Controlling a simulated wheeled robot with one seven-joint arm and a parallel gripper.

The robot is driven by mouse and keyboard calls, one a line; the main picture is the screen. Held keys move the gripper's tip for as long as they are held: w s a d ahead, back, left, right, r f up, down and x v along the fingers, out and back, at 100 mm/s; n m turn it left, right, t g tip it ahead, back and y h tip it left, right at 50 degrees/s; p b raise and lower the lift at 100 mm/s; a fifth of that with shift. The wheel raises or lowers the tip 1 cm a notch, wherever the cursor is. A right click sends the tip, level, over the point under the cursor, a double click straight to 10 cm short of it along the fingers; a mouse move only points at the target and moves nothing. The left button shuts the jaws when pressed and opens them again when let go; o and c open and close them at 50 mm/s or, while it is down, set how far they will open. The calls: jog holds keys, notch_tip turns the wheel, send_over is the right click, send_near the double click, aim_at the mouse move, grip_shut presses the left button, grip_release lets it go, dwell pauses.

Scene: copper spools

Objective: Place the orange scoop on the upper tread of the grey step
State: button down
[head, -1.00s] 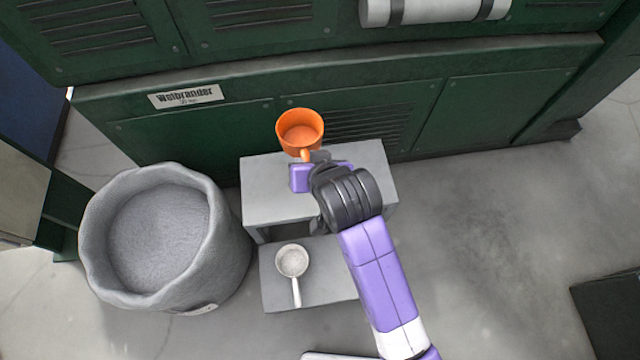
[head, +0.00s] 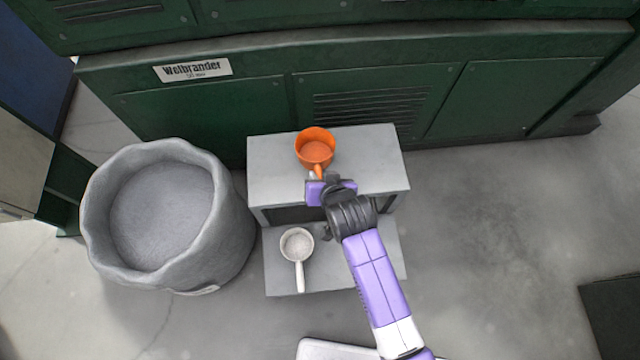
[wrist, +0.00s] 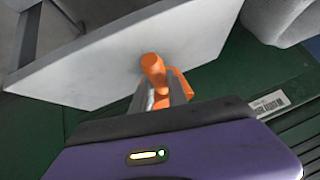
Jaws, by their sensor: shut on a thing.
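The orange scoop (head: 315,147) shows over the upper tread (head: 371,160) of the grey step in the head view, its cup toward the back and its handle toward me. My gripper (head: 317,177) is shut on the handle. In the wrist view my gripper (wrist: 158,98) holds the orange handle (wrist: 153,68), and the cup is mostly hidden. The pale tread (wrist: 90,65) lies beside the scoop there. I cannot tell whether the scoop touches the tread. The lower tread (head: 353,277) holds a white scoop (head: 297,243) with its handle toward me.
A large grey bin (head: 98,215) of grainy grey material stands left of the step. A green cabinet (head: 520,95) runs close behind the step. The floor right of the step (head: 480,230) is clear. A dark object (head: 615,310) lies at far right.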

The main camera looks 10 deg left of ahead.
jog(key=shift+f+b, duration=0.55)
jog(key=shift+f, duration=1.55)
jog(key=shift+f, duration=0.2)
jog(key=c, duration=1.3)
grip_release()
jog(key=shift+r, duration=0.2)
jog(key=p+v, duration=0.3)
jog(key=v, duration=0.9)
